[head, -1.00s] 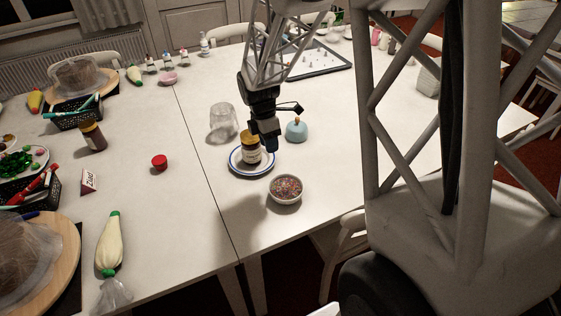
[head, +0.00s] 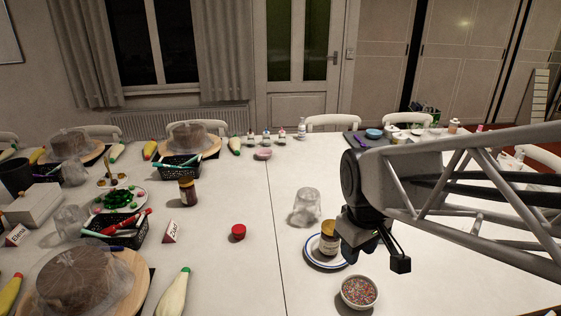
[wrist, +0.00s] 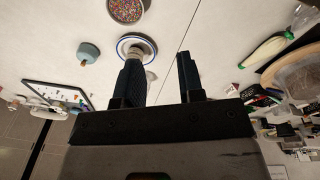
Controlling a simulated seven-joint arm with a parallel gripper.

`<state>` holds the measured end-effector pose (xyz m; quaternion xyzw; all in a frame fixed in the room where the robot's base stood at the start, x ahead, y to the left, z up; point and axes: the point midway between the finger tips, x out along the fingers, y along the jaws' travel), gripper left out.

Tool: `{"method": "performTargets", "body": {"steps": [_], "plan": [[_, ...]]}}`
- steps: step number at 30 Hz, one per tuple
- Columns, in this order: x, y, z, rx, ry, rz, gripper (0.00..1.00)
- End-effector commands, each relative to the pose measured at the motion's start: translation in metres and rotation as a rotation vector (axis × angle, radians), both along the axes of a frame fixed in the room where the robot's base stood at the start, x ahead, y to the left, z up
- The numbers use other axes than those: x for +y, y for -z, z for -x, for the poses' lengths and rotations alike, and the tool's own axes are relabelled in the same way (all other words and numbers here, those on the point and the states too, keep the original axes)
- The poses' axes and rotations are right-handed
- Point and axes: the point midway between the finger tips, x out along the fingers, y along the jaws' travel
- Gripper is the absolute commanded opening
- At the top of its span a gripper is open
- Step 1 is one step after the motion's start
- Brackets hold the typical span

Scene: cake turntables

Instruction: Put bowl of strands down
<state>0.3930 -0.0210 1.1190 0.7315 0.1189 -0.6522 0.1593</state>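The bowl of strands (head: 359,292), a small pale bowl filled with multicoloured strands, stands upright on the white table near its front edge. It also shows at the top edge of the wrist view (wrist: 128,10). My gripper (wrist: 158,76) is open, with nothing between its two dark fingers. In the head view my gripper (head: 376,255) is behind and slightly right of the bowl, apart from it. It partly covers the blue-rimmed plate (head: 313,258) and the yellow-lidded jar (head: 328,243) on that plate.
A clear upturned cup (head: 306,207) stands behind the plate. A piping bag (head: 173,292) lies at the front left. A light blue domed object (wrist: 88,53) shows in the wrist view. Bare table lies left of the bowl.

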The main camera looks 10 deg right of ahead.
Motion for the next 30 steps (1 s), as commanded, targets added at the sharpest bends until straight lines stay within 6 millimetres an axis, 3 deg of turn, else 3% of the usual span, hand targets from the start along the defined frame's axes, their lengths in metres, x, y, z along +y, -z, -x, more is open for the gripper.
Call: {"method": "performTargets", "body": {"steps": [6, 12, 30], "plan": [[0.011, -0.015, 0.046, -0.073, 0.229, -0.049, 0.35], [0.016, -0.019, 0.071, -0.11, 0.367, -0.085, 0.35], [0.017, -0.02, 0.077, -0.118, 0.409, -0.096, 0.35]]}}
